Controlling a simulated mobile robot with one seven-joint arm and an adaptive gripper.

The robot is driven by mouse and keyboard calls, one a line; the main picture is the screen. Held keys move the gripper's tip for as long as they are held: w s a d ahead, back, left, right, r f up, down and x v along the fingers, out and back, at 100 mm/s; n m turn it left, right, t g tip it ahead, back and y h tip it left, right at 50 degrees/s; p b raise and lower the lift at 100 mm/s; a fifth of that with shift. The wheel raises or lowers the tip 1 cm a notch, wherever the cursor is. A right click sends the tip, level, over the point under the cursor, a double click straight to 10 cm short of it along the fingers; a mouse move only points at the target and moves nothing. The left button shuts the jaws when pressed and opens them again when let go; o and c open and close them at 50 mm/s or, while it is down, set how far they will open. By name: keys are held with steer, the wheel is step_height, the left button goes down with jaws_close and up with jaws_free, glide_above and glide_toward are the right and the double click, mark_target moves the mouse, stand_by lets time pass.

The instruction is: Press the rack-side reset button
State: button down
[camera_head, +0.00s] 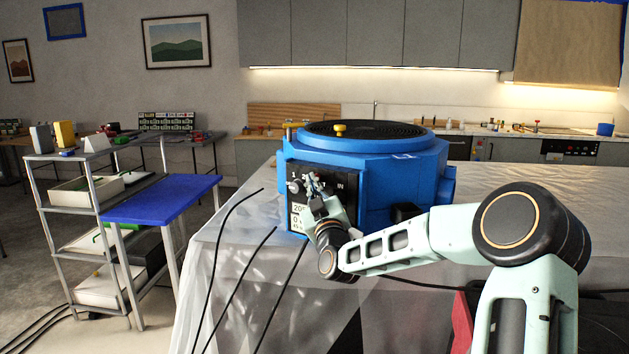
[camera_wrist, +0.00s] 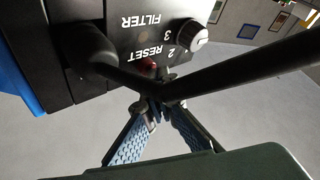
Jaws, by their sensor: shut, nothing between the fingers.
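A blue machine (camera_head: 375,165) with a round black top stands on the covered table. Its black control panel (camera_head: 299,192) faces front left and also shows upside down in the wrist view (camera_wrist: 112,28). There the RESET label is readable, with a small reddish spot (camera_wrist: 149,64) beside it, probably the button, partly hidden by dark hoses or bars. My gripper (camera_head: 314,188) is at the panel. Its fingertips (camera_wrist: 153,106) are together and empty, close to the RESET label; whether they touch the button cannot be seen.
A knob (camera_wrist: 190,38) sits beside the label. Black cables (camera_head: 222,262) run over the table's clear cover (camera_head: 262,225). A grey rack (camera_head: 98,215) with a blue-topped table (camera_head: 160,197) stands at the left. A floor gap separates them from the machine's table.

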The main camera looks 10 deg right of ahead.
steer(key=shift+s, duration=0.1)
steer(key=shift+s+a+b, duration=0.45)
steer(key=shift+s+a, duration=0.15)
steer(key=s+a, duration=0.1)
steer(key=s+a+b, duration=0.1)
steer(key=s+a, duration=0.1)
steer(key=shift+s+a, duration=0.15)
steer(key=shift+s, duration=0.15)
stand_by(0.4)
stand_by(0.4)
